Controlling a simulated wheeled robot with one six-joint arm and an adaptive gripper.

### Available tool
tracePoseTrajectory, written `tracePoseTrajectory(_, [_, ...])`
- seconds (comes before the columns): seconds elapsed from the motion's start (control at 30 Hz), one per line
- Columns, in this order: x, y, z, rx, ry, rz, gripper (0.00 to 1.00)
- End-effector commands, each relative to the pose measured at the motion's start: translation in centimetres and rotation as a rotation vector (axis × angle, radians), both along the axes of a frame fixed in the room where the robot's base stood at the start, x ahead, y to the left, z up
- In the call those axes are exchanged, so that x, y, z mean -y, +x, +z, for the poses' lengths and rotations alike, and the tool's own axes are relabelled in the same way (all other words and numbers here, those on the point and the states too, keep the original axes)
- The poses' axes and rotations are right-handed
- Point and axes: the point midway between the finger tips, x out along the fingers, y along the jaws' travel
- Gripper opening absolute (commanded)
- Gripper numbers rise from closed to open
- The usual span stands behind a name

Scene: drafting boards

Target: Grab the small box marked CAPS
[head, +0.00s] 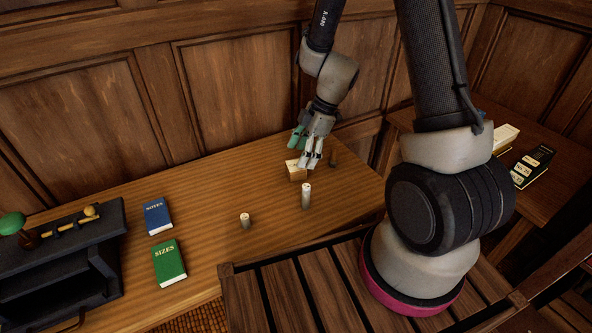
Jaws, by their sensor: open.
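A small light-brown box (294,171) sits on the wooden table towards its far right side. There seems to be a mark on its pale top, but it is too small to read. My gripper (307,153) points down just above and behind the box, with its fingers apart. A grey finger overlaps the box's right edge in this view. I cannot tell whether any finger touches the box.
A pale taller cylinder (306,196) stands just in front of the box, and a shorter one (245,220) stands to the left. A dark brown cylinder (334,158) is right of my gripper. Blue NOTES (158,216) and green SIZES (169,263) books lie left.

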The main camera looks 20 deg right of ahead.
Motion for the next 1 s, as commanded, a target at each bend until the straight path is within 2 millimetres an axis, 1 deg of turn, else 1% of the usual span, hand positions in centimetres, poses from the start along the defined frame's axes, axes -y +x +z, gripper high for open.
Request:
tracePoseTrajectory(0.2, [-1.3,-0.3,-3.2,-0.004,-0.001,-0.002,0.71])
tracePoseTrajectory(0.3, [-1.8,-0.2,-4.2,-0.003,-0.001,-0.001,0.71])
tracePoseTrajectory(0.4, [-2.0,-0.2,-4.7,-0.001,-0.001,-0.002,0.71])
tracePoseTrajectory(0.57, [-2.0,-0.2,-4.7,0.000,-0.001,-0.002,0.71])
tracePoseTrajectory(0.6, [-2.0,-0.2,-4.7,0.000,-0.001,-0.002,0.70])
tracePoseTrajectory(0.67, [-2.0,-0.2,-4.7,0.000,-0.001,-0.002,0.59])
tracePoseTrajectory(0.7, [-2.0,-0.2,-4.7,0.000,-0.001,-0.002,0.51])
tracePoseTrajectory(0.87, [-2.0,-0.2,-4.7,0.000,-0.001,-0.002,0.22])
tracePoseTrajectory(1.0, [-2.0,-0.2,-4.6,0.000,-0.001,-0.002,0.21])
